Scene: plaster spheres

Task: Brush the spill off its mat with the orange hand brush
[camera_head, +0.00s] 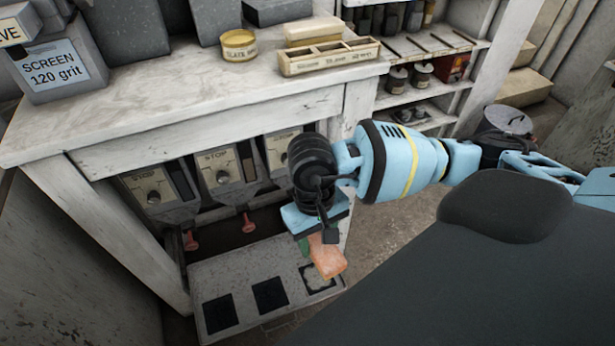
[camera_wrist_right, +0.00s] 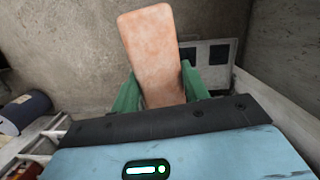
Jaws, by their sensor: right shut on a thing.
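My right gripper (camera_head: 316,238) points down over the right end of a low pale board (camera_head: 240,276). Its green fingers are shut on the orange hand brush (camera_head: 328,262), which also shows between them in the right wrist view (camera_wrist_right: 155,50). The board bears a row of dark square mats: a left mat (camera_head: 220,314), a middle mat (camera_head: 270,295) and a right mat (camera_head: 318,277). The left and middle mats look bare. A pale patch, seemingly the spill, covers much of the right mat. The brush partly overlaps this mat; contact cannot be told. My left gripper is out of view.
A white bench (camera_head: 180,115) stands behind the board, with several grey dispenser units (camera_head: 220,170) and red levers (camera_head: 248,224) under its top. A grey screen box (camera_head: 60,65), a yellow tin (camera_head: 239,46) and a wooden tray (camera_head: 328,58) stand on top. Floor shows right of the board.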

